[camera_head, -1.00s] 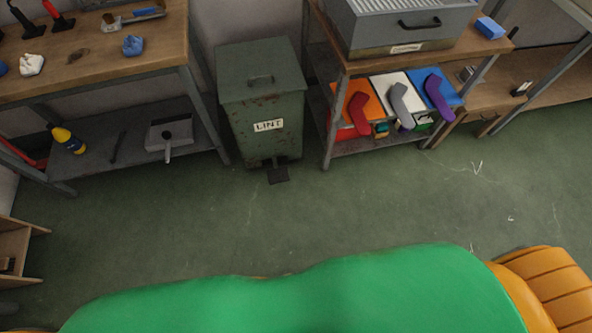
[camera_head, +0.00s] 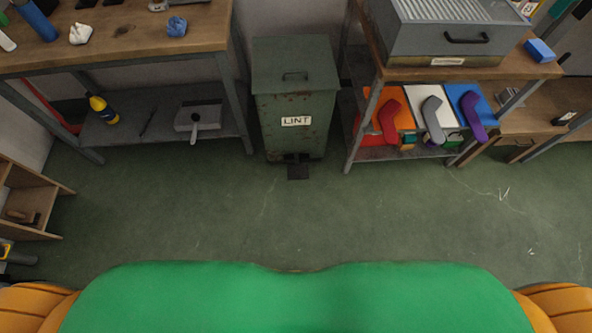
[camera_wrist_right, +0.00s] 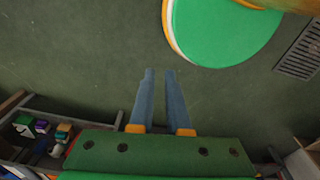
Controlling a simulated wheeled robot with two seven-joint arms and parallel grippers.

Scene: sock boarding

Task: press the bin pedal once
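The lint bin (camera_head: 295,107) is a grey-green metal box with a shut lid and a "LINT" label, upright on the floor between two benches in the head view. Its dark pedal (camera_head: 298,171) sticks out at the foot of its front. Neither gripper shows in the head view. In the right wrist view my right gripper (camera_wrist_right: 159,75) has two blue-grey fingers with a narrow gap between them. The gap is empty and the fingers are over bare floor, away from the bin.
A workbench (camera_head: 110,45) with a lower shelf stands left of the bin. A shelf unit (camera_head: 462,72) with coloured socks stands right of it. A wooden cubby (camera_head: 30,200) is at the far left. The green floor (camera_head: 350,215) before the bin is clear. A floor grate (camera_wrist_right: 301,50) shows in the right wrist view.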

